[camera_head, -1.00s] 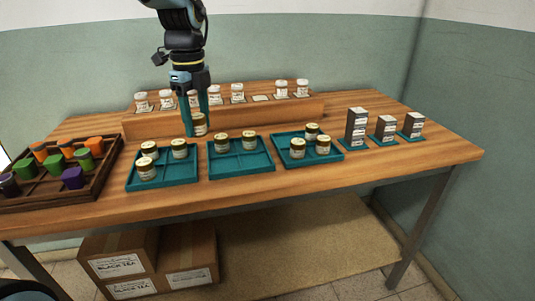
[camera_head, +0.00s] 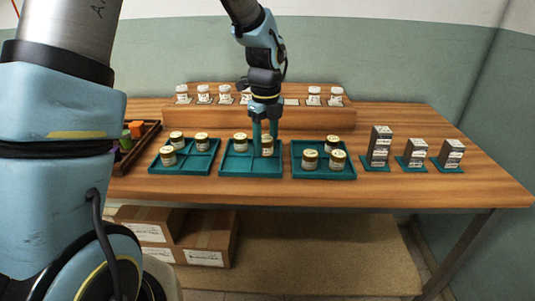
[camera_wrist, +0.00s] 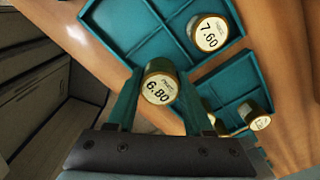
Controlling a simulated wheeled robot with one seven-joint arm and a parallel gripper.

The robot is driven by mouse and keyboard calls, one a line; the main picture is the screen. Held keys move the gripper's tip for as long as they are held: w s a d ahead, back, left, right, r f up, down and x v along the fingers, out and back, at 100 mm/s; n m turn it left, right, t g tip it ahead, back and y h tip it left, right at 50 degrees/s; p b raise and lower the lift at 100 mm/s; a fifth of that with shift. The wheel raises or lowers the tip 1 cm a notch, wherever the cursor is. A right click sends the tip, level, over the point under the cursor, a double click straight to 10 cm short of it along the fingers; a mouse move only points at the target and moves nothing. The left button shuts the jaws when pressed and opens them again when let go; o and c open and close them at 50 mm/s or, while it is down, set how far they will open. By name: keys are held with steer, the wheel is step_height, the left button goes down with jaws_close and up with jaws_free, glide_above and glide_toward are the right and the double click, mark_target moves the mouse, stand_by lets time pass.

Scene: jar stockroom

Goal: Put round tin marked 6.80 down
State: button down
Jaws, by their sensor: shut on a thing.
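The round tin marked 6.80 (camera_wrist: 158,88) has a gold rim and a pale label, and its number is readable in the wrist view. My gripper (camera_wrist: 150,90) is shut on it, one teal finger on each side. In the head view my gripper (camera_head: 265,138) points down over the right half of the middle teal tray (camera_head: 237,171), with the tin low between its fingers. I cannot tell if the tin touches the tray. Another gold-lidded tin (camera_head: 240,143) stands in that tray. A tin marked 7.60 (camera_wrist: 209,33) sits in a tray in the wrist view.
A left tray (camera_head: 178,168) and a right tray (camera_head: 318,174) each hold several gold-lidded tins. Grey boxes (camera_head: 379,147) stand on teal bases at right. White-lidded jars (camera_head: 313,96) line the raised back shelf. A dark crate (camera_head: 133,150) is at left.

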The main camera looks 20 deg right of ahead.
mark_target(265, 155)
steer(key=shift+f+p, duration=0.3)
steer(key=shift+f, duration=1.6)
steer(key=shift+f, duration=0.15)
steer(key=c, duration=0.6)
jaws_free()
step_height(265, 155, up, 12)
steer(key=shift+r+b, duration=0.15)
steer(key=shift+b, duration=0.6)
steer(key=s+a+f+n, duration=0.1)
steer(key=a+f+n, duration=0.1)
steer(key=a+n, duration=0.8)
steer(key=s+a+f+n+t, duration=0.1)
steer(key=a+n, duration=0.9)
steer(key=s+a+f+n, duration=0.2)
steer(key=a+n, duration=0.8)
steer(key=n, duration=0.1)
steer(key=shift+a+f+t, duration=0.15)
steer(key=shift+f+t, duration=0.15)
